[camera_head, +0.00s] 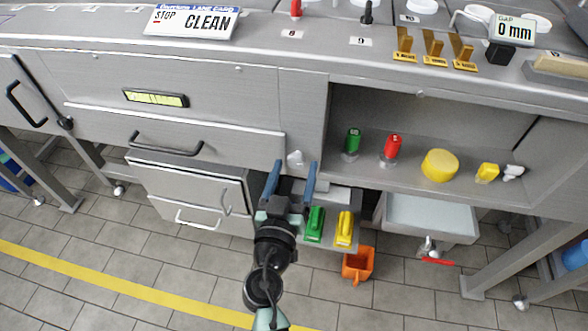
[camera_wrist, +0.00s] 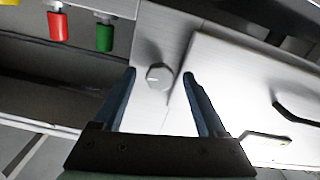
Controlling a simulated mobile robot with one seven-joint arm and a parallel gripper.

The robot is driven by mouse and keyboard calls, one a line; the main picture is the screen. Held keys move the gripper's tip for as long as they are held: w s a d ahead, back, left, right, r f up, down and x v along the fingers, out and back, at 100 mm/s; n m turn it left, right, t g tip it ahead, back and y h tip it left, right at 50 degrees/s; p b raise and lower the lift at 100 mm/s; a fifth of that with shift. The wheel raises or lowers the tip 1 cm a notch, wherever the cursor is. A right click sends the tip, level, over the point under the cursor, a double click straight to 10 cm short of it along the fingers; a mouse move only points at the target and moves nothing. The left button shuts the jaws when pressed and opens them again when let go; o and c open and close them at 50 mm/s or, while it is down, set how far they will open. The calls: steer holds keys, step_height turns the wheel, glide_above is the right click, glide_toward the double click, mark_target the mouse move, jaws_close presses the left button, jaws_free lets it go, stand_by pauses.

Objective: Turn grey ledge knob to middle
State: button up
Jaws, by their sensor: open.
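The grey knob (camera_head: 295,158) sits on the narrow upright panel between the drawer front and the open shelf bay. In the wrist view the knob (camera_wrist: 159,76) is a faceted grey piece with a small pale mark on its face. My gripper (camera_head: 294,168) is open, pointing at that panel, with one blue finger on each side of the knob. The wrist view shows a gap between the knob and both fingers. Whether the fingertips reach the knob's depth I cannot tell. The direction of its setting is too small to read.
The shelf holds a green handle (camera_head: 352,140), a red handle (camera_head: 393,147), a yellow round knob (camera_head: 440,165) and a small grey-white piece (camera_head: 514,172). Green and yellow levers (camera_head: 315,224) sit below. A drawer handle (camera_head: 165,148) juts out left. An orange bin (camera_head: 357,265) stands below.

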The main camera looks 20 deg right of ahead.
jaws_close()
stand_by(0.4)
steer(key=shift+n, duration=0.3)
steer(key=n, duration=0.2)
steer(key=shift+d+n+b, duration=0.1)
steer(key=shift+n+b, duration=0.3)
steer(key=n, duration=0.9)
steer(key=shift+r+p, duration=0.15)
steer(key=shift+p, duration=0.2)
steer(key=shift+s+n+p, duration=0.1)
steer(key=shift+n+p, duration=0.25)
steer(key=shift+n, duration=1.25)
